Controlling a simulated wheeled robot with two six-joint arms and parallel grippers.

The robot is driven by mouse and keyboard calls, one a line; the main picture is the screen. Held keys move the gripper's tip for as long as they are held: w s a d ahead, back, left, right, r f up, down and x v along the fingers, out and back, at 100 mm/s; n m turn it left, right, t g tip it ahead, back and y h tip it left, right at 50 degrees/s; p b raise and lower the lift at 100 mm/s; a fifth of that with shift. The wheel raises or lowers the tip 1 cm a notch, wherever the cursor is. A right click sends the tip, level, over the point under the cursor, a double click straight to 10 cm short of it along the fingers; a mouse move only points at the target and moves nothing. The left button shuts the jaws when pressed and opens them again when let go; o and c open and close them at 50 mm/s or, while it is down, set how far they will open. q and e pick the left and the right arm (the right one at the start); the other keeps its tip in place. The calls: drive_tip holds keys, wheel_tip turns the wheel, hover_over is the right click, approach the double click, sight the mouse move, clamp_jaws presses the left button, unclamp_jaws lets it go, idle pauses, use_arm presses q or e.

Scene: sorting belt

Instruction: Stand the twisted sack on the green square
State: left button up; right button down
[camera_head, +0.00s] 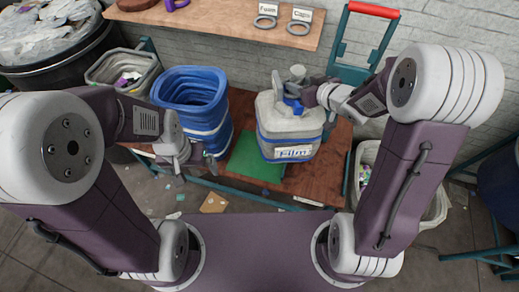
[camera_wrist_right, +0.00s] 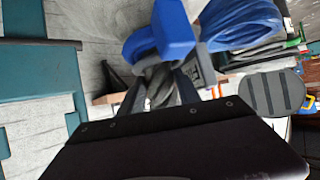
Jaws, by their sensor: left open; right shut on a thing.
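The grey twisted sack (camera_head: 271,115) shows at the top of the grey container labelled "Film" (camera_head: 293,153); I cannot tell where sack ends and container begins. Its pale neck (camera_head: 297,73) sticks up. My right gripper (camera_head: 306,95) is shut on the neck beside a blue piece (camera_head: 292,106). In the right wrist view, grey twisted material (camera_wrist_right: 160,85) lies between the fingers, and the blue piece (camera_wrist_right: 165,35) shows above it. The green square (camera_head: 256,160) lies on the table left of the container, partly hidden by it. My left gripper (camera_head: 192,163) is open and empty near the square's left.
A blue lined bin (camera_head: 198,122) stands left of the Film container. The brown table (camera_head: 310,182) has a narrow bare strip in front. A teal trolley with a red handle (camera_head: 374,10) stands behind. A white bin (camera_head: 437,207) stands on the floor at right.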

drive_tip(key=b, duration=0.3)
hover_over(263, 101)
wheel_tip(263, 101, down, 7)
drive_tip(key=shift+w+r, duration=0.15)
drive_tip(key=shift+f+b, duration=0.6)
drive_tip(key=shift+f, duration=1.5)
drive_tip(key=c, duration=0.9)
unclamp_jaws()
drive_tip(key=shift+d+f, duration=0.1)
drive_tip(key=shift+f, duration=0.05)
drive_tip(key=shift+o, duration=0.2)
drive_tip(key=shift+r, duration=0.3)
drive_tip(key=p+v, duration=0.1)
drive_tip(key=v, duration=1.1)
drive_tip(key=shift+f, duration=0.15)
